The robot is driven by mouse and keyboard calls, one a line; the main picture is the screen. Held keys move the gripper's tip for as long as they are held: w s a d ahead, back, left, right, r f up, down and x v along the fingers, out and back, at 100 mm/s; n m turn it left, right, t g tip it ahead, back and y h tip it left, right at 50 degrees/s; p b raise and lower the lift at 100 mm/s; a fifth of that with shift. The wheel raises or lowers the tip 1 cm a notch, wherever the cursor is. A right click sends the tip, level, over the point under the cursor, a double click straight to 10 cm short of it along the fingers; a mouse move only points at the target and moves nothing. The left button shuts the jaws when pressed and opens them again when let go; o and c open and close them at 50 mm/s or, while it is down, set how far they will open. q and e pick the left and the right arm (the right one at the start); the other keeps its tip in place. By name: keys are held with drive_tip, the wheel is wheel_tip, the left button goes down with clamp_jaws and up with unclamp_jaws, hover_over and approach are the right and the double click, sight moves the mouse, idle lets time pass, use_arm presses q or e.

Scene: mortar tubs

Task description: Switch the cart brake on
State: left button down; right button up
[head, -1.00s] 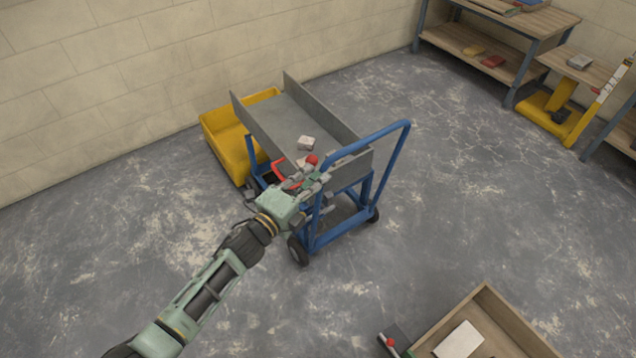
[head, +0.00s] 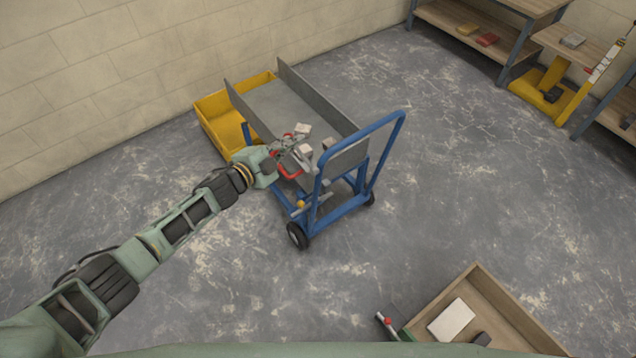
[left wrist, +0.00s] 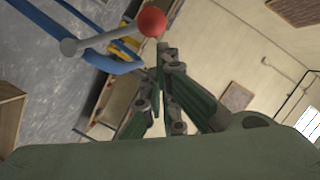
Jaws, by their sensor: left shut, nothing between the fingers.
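The cart (head: 330,222) has a blue frame, a push handle and a grey trough on top. My left gripper (head: 294,146) is shut and empty, at the near left side of the trough by a red curved part (head: 289,171). In the left wrist view, a red ball knob (left wrist: 152,22) on a grey rod (left wrist: 100,40) stands just beyond my fingertips (left wrist: 170,58); I cannot tell whether they touch. In the head view the fingers crowd that area, and the brake's position is unclear. A small orange knob (head: 301,204) shows low on the frame.
A yellow bin (head: 215,122) stands behind the cart, near the wall. Shelves (head: 480,45) stand at upper right. Floor right of the cart is clear.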

use_arm(q)
drive_tip(key=shift+w+a+f+b, duration=0.2)
drive_tip(key=shift+w+a+b, duration=0.1)
drive_tip(key=shift+w+a, duration=0.2)
use_arm(e)
drive_tip(key=shift+a+f, duration=0.15)
drive_tip(key=shift+f, duration=0.3)
drive_tip(key=shift+s, duration=0.1)
